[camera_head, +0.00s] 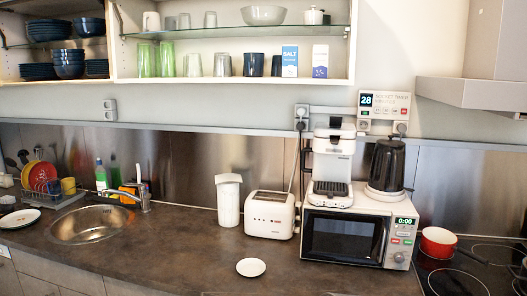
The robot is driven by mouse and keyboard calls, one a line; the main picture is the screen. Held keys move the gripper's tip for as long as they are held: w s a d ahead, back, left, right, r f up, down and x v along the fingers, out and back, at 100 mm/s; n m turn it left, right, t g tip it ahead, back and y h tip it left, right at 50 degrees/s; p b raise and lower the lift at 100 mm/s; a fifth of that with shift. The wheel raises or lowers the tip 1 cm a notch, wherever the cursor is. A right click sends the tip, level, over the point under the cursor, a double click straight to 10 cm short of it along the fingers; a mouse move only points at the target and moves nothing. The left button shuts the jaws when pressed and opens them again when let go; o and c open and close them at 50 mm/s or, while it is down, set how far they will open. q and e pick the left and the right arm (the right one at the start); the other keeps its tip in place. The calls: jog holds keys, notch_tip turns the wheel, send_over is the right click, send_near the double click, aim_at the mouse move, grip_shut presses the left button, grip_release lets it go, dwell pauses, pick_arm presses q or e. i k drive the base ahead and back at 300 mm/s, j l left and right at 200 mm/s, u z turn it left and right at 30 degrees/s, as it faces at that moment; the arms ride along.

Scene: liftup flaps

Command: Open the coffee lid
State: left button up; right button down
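A white coffee machine (333,165) stands on top of the white microwave in the camera_head view. Its upper part, where the lid (336,133) sits, is white with a small dark area at the top. I cannot tell at this size whether the lid is fully shut. Neither of my grippers is clearly in view, and nothing is seen touching the coffee machine.
The microwave (342,237) has a black kettle (387,165) on its right side. A toaster (270,214) and white canister (229,201) stand left. A small white plate (251,267) lies in front. A shelf (235,82) hangs above; a red pot (438,242) sits right.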

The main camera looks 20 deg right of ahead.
aim_at(347, 131)
jog(key=l+z, duration=0.25)
jog(key=l, duration=0.4)
jog(key=l+z, duration=0.2)
jog(key=l, duration=0.45)
jog(key=i+l+z, duration=0.25)
jog(key=l, duration=0.35)
jog(key=k, duration=0.1)
